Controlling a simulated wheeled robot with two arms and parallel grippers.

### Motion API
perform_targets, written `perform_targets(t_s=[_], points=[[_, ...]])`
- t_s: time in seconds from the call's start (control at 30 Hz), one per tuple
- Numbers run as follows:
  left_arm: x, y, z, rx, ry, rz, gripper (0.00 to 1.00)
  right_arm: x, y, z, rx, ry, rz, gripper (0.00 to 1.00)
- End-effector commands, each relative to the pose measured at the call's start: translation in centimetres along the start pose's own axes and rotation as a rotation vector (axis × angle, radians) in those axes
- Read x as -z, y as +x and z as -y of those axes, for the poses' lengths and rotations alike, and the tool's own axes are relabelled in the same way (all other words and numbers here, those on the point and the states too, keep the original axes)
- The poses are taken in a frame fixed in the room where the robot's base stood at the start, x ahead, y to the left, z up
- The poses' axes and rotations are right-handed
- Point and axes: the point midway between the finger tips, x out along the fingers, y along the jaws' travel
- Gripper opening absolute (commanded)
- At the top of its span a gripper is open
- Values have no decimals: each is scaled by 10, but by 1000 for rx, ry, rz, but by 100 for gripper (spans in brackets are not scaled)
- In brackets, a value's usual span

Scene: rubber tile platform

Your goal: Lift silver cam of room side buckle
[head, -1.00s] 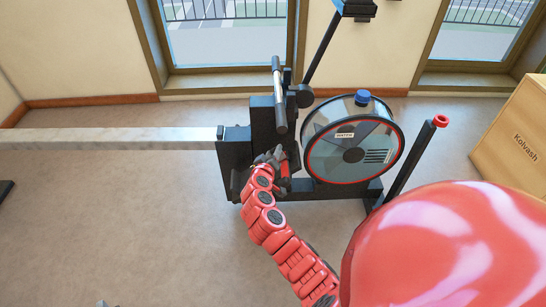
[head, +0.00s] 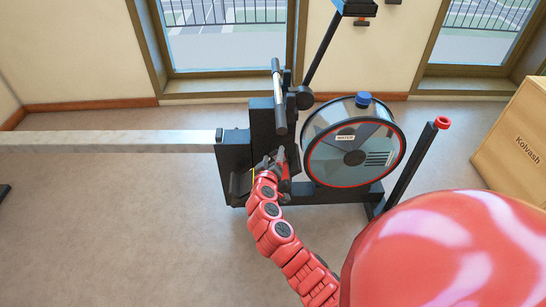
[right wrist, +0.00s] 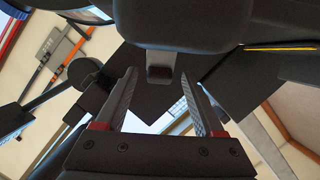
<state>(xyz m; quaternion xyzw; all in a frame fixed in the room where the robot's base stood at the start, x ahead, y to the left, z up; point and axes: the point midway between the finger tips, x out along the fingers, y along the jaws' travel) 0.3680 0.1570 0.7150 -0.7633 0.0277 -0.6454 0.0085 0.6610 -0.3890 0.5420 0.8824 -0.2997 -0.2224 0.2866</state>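The rowing machine's black foot section (head: 234,158) stands at the middle of the head view, at the end of a long pale rail. My right gripper (head: 269,161) is at this section, below the handle. In the right wrist view my right gripper (right wrist: 158,80) is open and empty, its two grey fingers apart. A small dark block with a greyish face (right wrist: 160,72) shows between the fingertips, under a dark rounded pad (right wrist: 180,24). It may be the buckle; I cannot tell its cam apart or whether a finger touches it. My left gripper is out of view.
The round water tank (head: 352,150) is right of the foot section, with a black post (head: 411,158) beside it. The handle (head: 278,95) stands above my gripper. A wooden Kolvash box (head: 515,140) is at the right.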

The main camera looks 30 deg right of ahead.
Motion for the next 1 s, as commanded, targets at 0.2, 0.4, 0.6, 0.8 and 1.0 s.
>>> perform_targets(t_s=[0.2,0.4,0.6,0.8,1.0], points=[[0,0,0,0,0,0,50,0,0,0,0,0,0,70],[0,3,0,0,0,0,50,1,-14,0,2,-2,-3,70],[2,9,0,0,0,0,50,2,-59,1,5,-2,-5,70],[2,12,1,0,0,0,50,1,-114,2,6,-2,-5,70],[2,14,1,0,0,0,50,0,-154,1,3,-3,-2,70]])
